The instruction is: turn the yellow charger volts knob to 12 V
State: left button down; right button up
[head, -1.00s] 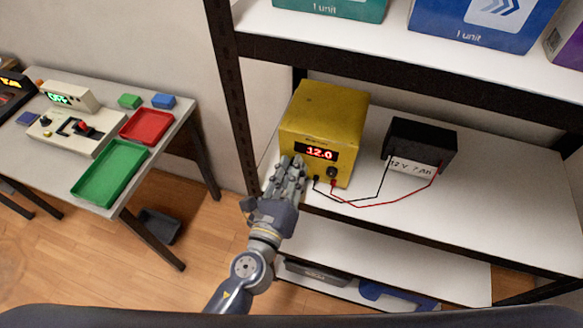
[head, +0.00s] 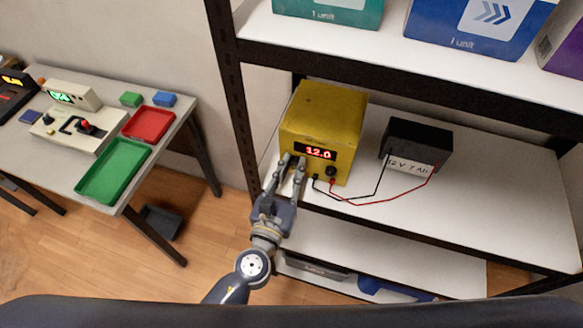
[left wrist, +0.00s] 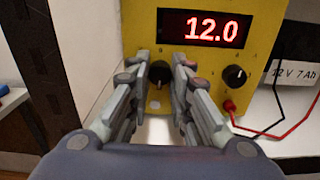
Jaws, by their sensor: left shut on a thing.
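The yellow charger (head: 325,108) stands on the middle shelf at its left end. Its red display (head: 315,151) reads 12.0, as it also does in the left wrist view (left wrist: 204,28). My left gripper (head: 292,160) is at the lower left of the charger's front. In the left wrist view, its fingers lie on either side of the black left knob (left wrist: 158,76) and are shut on it. The fingers partly hide this knob and the markings around it. A second black knob (left wrist: 235,76) with a white pointer line is to the right, clear of the fingers. My right gripper is not in view.
Red and black leads (head: 365,204) run from the charger's front to a black battery (head: 417,140) on the same shelf. A dark shelf post (head: 232,100) stands left of the charger. A side table with trays (head: 112,172) is farther left.

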pick_arm(q)
jog(key=shift+f, duration=0.1)
jog(key=c, duration=1.4)
grip_release()
jog(key=shift+s, duration=0.1)
jog(key=v, duration=1.1)
jog(key=shift+s+a, duration=0.15)
jog(key=shift+s, duration=0.2)
